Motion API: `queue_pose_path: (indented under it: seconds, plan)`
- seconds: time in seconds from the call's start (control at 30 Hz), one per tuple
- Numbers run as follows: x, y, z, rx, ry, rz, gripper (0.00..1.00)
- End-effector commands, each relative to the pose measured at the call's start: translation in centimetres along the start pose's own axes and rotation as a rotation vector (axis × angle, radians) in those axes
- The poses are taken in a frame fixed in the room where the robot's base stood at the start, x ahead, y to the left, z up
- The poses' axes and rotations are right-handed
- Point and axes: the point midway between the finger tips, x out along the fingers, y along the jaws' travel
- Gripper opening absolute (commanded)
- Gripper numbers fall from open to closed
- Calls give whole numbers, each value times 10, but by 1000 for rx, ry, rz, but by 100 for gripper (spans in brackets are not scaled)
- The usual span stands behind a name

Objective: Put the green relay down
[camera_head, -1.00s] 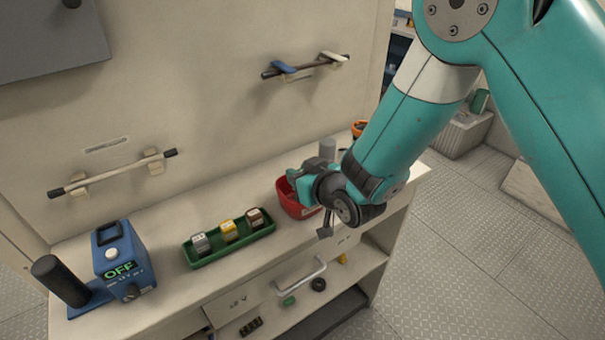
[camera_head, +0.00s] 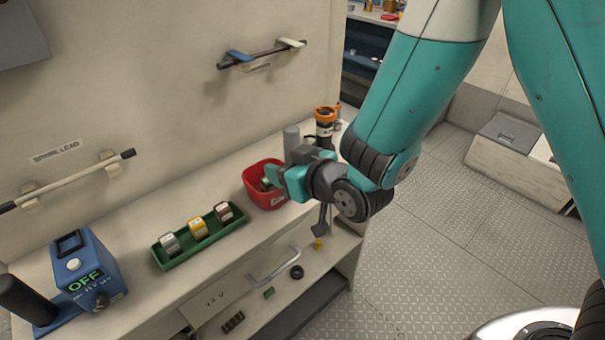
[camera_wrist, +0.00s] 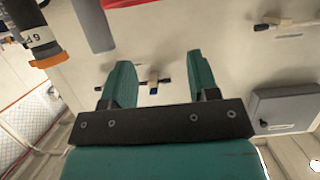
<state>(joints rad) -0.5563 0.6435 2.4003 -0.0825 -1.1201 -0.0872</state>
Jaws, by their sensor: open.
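My gripper (camera_head: 275,178) is open, beside and partly over the right side of a red bin (camera_head: 263,198). In the wrist view its two teal fingers (camera_wrist: 162,82) stand apart with nothing between them. A small greenish thing (camera_head: 265,184) shows inside the red bin, partly hidden by the gripper; it may be the green relay. A small green block (camera_head: 269,292) lies on the shelf below the bench top; I cannot tell whether it is a relay.
A green tray (camera_head: 196,246) holds grey, yellow and brown relays. A blue OFF unit (camera_head: 88,270) stands at left. A grey cylinder (camera_head: 291,140) and an orange-topped item (camera_head: 325,118) stand behind the gripper. Bars hang on the wall. The floor at right is mostly clear.

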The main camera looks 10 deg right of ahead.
Motion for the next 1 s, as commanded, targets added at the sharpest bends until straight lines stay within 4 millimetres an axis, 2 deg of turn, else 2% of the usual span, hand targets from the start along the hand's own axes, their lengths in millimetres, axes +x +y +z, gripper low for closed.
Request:
queue_pose_path:
  seconds: [0.1,0.2,0.5,0.67,0.77,0.87,1.0]
  plan:
    - [-23,0,1,1,1,1,55]
    - [-36,1,0,1,0,1,55]
    - [-48,0,-2,6,-8,-2,55]
    - [-59,-2,-12,60,-119,-45,55]
    - [-79,-7,-22,113,-253,-100,55]
    - [-111,-15,-28,156,-411,-160,55]
    - [-168,-25,-33,182,-637,-227,55]
